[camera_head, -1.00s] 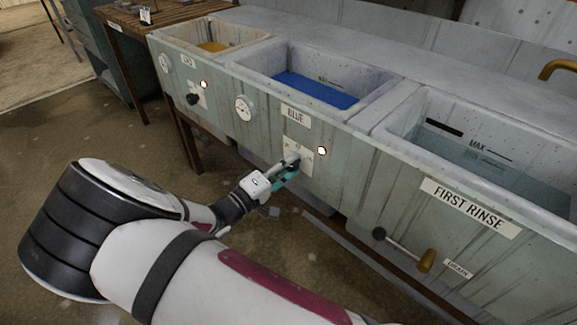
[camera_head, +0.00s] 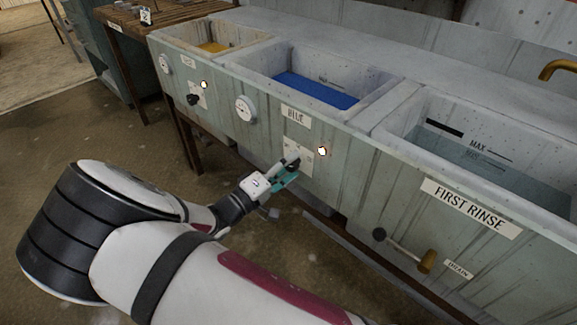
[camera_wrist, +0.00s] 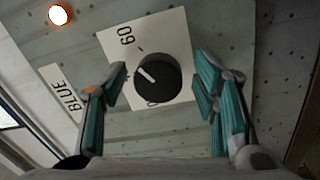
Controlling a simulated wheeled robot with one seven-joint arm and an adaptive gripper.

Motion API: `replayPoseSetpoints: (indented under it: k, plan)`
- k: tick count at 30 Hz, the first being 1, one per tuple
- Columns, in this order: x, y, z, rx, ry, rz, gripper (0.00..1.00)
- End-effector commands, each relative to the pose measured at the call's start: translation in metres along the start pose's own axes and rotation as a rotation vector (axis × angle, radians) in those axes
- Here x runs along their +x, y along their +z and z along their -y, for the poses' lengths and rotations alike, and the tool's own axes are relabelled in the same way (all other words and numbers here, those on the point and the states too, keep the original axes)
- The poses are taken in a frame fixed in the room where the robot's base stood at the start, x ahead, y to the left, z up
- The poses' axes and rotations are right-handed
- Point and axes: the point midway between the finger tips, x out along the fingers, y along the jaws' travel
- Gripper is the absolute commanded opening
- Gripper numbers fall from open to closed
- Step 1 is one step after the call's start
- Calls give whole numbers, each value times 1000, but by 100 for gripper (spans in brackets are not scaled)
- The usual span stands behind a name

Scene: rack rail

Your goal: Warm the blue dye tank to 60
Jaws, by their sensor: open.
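The blue dye tank (camera_head: 346,109) holds blue liquid and carries a BLUE label (camera_head: 295,117) on its front panel. In the wrist view its black knob (camera_wrist: 158,77) sits on a white dial plate (camera_wrist: 172,30) marked 60. The knob's white pointer line aims toward the upper left, short of the tick by the 60. My gripper (camera_wrist: 160,88) is open, with one teal-padded finger on each side of the knob and visible gaps between. In the head view my gripper (camera_head: 288,172) is just in front of the dial plate and partly hides the knob.
A lit lamp (camera_head: 322,151) is right of the dial plate, and a round gauge (camera_head: 245,108) is left of it. The yellow tank (camera_head: 213,46) is farther left. The first rinse tank (camera_head: 480,165), with a brass-handled drain lever (camera_head: 427,260), is on the right.

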Motion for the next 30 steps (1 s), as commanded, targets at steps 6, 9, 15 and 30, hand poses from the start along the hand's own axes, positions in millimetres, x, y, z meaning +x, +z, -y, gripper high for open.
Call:
replayPoseSetpoints:
  k: [6,9,15,30]
  plan:
    - [-20,-1,0,1,-2,-3,54]
    - [-40,-1,1,2,-3,-4,54]
    - [-81,-1,1,2,-3,-3,54]
    - [-120,0,1,0,-1,0,54]
